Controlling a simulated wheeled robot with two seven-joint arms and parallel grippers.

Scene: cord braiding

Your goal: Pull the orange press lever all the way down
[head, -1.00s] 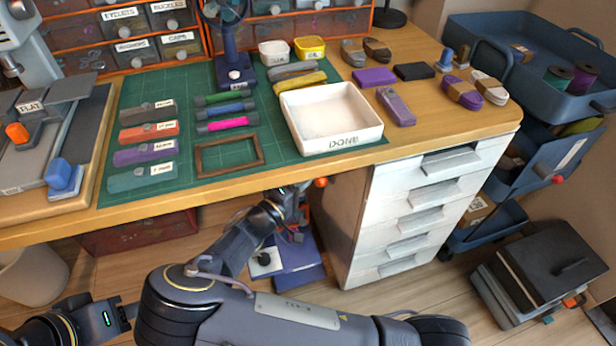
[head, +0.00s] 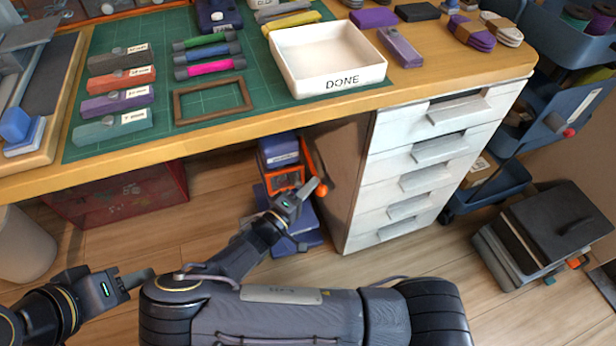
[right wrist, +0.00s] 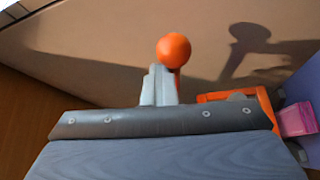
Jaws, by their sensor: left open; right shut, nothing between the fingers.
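The orange lever shows in the head view as an orange arm ending in a round orange knob (head: 322,190), angled downward beside the white drawer unit. It belongs to a blue and orange press (head: 279,152) under the table. My right gripper (head: 313,188) is shut and empty, its tips at the knob's left side. In the right wrist view the knob (right wrist: 174,49) sits just beyond the closed grey fingertips (right wrist: 158,72); I cannot tell whether they touch. My left gripper (head: 140,281) is open and empty at the lower left, far from the lever.
The drawer unit (head: 420,170) stands close to the right of the lever. The table's front edge (head: 230,148) is above the press. A dark red bin (head: 120,195) is under the table to the left. Open floor lies between this bin and the press.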

